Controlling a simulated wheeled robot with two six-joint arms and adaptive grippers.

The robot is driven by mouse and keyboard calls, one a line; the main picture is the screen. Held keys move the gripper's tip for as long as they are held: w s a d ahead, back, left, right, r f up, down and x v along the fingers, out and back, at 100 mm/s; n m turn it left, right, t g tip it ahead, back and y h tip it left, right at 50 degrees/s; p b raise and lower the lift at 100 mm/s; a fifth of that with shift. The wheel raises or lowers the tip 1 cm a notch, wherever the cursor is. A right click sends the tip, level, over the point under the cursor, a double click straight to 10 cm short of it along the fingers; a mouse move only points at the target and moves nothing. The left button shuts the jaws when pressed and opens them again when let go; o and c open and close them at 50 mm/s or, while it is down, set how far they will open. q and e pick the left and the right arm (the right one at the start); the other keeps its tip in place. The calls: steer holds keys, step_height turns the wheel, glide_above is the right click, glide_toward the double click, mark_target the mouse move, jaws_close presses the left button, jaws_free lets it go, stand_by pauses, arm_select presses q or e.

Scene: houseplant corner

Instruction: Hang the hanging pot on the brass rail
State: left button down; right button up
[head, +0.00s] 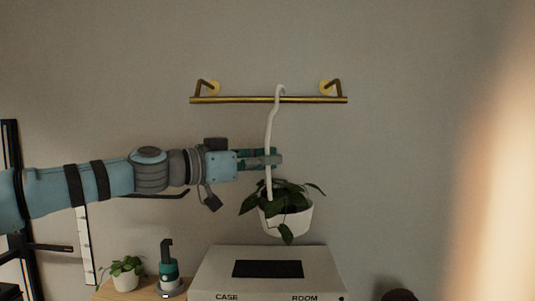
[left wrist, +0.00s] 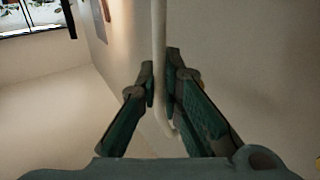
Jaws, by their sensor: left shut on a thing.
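The hanging pot (head: 290,222) is white, holds a leafy green plant and has a long white hanger (head: 269,135) with a hooked top. The brass rail (head: 230,100) is fixed to the wall by two brackets. My left gripper (head: 270,159) is shut on the hanger's stem, above the plant. The left wrist view shows the stem (left wrist: 159,30) between the fingers of the same gripper (left wrist: 161,88). The hook's top shows just above the rail's line, right of its middle. I cannot tell whether the hook touches the rail or is in front of it. My right gripper is out of view.
Below the pot stands a white case (head: 325,268) with a dark panel on top. To its left, a small potted plant (head: 126,274) and a dark green device (head: 168,272) stand on a wooden surface. The wall around the rail is bare.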

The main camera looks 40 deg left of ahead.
arm_select(q)
steer(key=shift+w+f, duration=0.1)
steer(key=shift+f, duration=0.5)
steer(key=shift+d, duration=0.15)
